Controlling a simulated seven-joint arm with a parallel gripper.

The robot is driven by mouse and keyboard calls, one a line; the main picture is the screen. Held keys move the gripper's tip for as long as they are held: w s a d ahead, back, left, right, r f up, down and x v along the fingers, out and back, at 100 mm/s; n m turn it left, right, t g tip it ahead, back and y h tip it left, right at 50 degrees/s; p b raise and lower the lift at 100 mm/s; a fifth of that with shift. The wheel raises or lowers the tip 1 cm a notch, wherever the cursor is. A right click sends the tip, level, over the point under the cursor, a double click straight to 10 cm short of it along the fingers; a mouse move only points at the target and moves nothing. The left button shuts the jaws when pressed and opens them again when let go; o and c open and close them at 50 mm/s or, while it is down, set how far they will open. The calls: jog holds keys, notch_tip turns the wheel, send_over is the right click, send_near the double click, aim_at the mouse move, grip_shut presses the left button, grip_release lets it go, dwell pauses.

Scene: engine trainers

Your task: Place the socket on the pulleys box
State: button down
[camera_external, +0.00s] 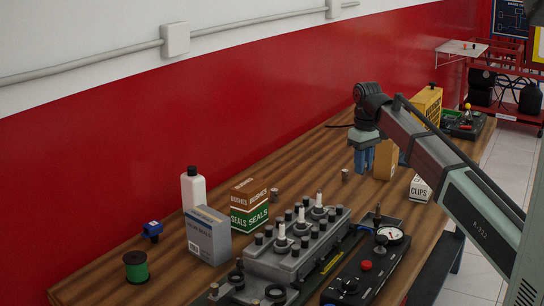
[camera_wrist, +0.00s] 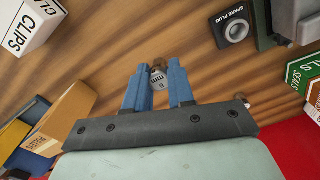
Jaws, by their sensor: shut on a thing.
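My gripper (camera_external: 364,168) has two blue fingers pointing down above the wooden table, left of the pulleys box in the external view. In the wrist view, my gripper (camera_wrist: 161,85) is shut on a small grey metal socket (camera_wrist: 157,80) with a printed size label. The fingers hide the held socket in the external view. The pulleys box (camera_external: 387,158) is an orange-brown carton standing upright on the table, partly behind my arm. In the wrist view the pulleys box (camera_wrist: 66,118) is at left, apart from the fingers, its lettering partly visible.
A white clips box (camera_external: 420,189) and a yellow box (camera_external: 427,104) stand near the pulleys box. Another small metal piece (camera_external: 345,174) sits left of my gripper. The seals box (camera_external: 249,218) and a grey engine block (camera_external: 290,250) are nearer the camera. Table left of the gripper is mostly clear.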

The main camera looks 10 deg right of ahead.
jog(key=shift+w+d+r, duration=3.5)
jog(key=shift+w+d, duration=0.8)
jog(key=shift+w, duration=0.5)
jog(key=shift+w+d+r, duration=3.45)
jog(key=shift+w+d, duration=0.85)
jog(key=shift+w, duration=0.5)
jog(key=shift+n, duration=0.3)
jog(key=shift+f, duration=4.8)
jog(key=shift+f, duration=0.15)
jog(key=c, duration=1)
grip_release()
jog(key=shift+o, duration=0.2)
notch_tip(320, 180, up, 12)
jog(key=shift+r, duration=0.2)
